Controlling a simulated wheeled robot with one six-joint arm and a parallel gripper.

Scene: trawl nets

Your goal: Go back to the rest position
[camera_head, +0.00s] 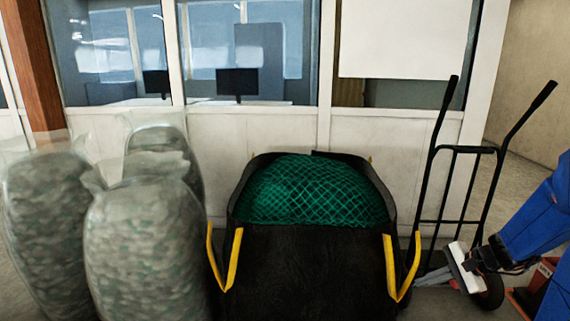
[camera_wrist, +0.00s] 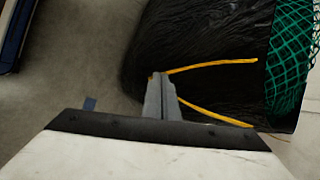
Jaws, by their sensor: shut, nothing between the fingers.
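My gripper (camera_wrist: 158,82) is shut and empty, its grey fingers together in the middle of the wrist view. In the head view my blue arm comes in from the right edge, and its white gripper body (camera_head: 463,268) is low, in front of the hand truck. The gripper is to the right of the black bag (camera_head: 310,270). The bag has yellow straps (camera_head: 234,258) and holds a green net (camera_head: 315,190). In the wrist view a yellow strap (camera_wrist: 215,66) shows beyond the fingertips, with the green net (camera_wrist: 291,60) at the upper right.
Several clear sacks of greyish-green material (camera_head: 145,240) stand at the left. A black hand truck (camera_head: 465,150) stands at the right by the wall. An orange object (camera_head: 543,275) is partly hidden behind my arm. A windowed partition (camera_head: 265,145) closes the back.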

